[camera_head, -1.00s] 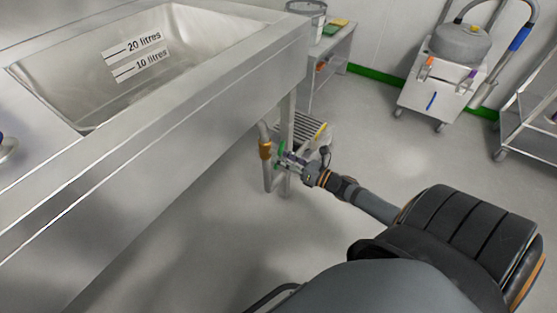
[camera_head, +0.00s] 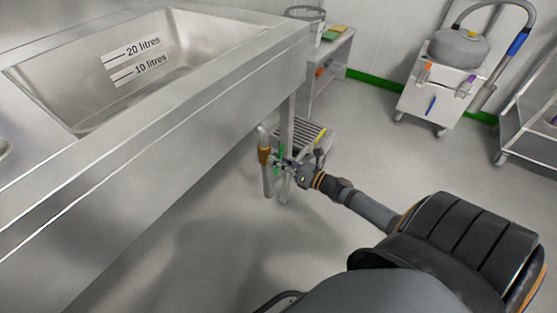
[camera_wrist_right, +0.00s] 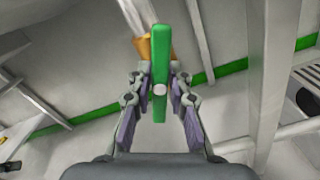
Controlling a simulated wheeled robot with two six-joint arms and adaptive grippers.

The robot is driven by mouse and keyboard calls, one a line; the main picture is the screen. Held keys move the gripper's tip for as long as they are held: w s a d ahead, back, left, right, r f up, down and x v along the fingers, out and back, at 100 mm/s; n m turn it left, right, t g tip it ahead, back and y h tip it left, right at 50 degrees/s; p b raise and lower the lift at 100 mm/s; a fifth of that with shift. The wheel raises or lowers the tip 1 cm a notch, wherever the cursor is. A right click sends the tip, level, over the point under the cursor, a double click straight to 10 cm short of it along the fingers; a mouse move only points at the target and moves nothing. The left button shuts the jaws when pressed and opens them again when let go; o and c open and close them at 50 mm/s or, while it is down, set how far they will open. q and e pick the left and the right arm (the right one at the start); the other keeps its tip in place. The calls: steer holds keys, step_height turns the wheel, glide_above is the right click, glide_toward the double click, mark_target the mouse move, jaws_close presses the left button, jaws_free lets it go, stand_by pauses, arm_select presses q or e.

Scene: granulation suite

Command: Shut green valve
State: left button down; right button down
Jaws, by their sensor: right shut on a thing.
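The green valve handle (camera_head: 280,154) sits on a brass valve body (camera_head: 264,156) in the grey drain pipe below the sink. My right gripper (camera_head: 284,163) is at the handle. In the right wrist view the green handle (camera_wrist_right: 160,62) is a long bar with a pale round hub at its lower part. The fingers of my right gripper (camera_wrist_right: 160,84) are closed around it from both sides. The brass body (camera_wrist_right: 145,46) shows behind the handle. In the head view the fingers partly cover the handle. My left gripper is not in view.
The steel sink (camera_head: 185,50) and its front edge overhang the valve from the left. A sink leg (camera_head: 287,120) stands close beside the pipe. A slatted drain or step (camera_head: 305,132) is just behind. The floor (camera_head: 400,165) to the right is clear.

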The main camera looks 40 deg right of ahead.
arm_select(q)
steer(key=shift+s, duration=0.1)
arm_select(e)
steer(key=shift+m, duration=0.3)
steer(key=shift+r+m+p, duration=0.1)
steer(key=shift+m+p, duration=0.75)
steer(key=shift+m, duration=0.05)
steer(key=m+p, duration=0.1)
steer(key=m, duration=0.2)
steer(key=shift+m+p, duration=0.3)
steer(key=shift+p, duration=0.05)
steer(key=m+p, duration=0.1)
steer(key=m, duration=0.3)
steer(key=shift+p, duration=0.4)
arm_select(q)
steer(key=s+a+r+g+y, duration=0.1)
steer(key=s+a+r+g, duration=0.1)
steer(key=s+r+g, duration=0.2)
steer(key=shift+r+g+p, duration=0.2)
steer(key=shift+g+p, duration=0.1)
steer(key=shift+p, duration=0.1)
arm_select(e)
steer(key=shift+m, duration=1.3)
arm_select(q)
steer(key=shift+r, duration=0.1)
arm_select(e)
steer(key=c, duration=1.2)
jaws_free()
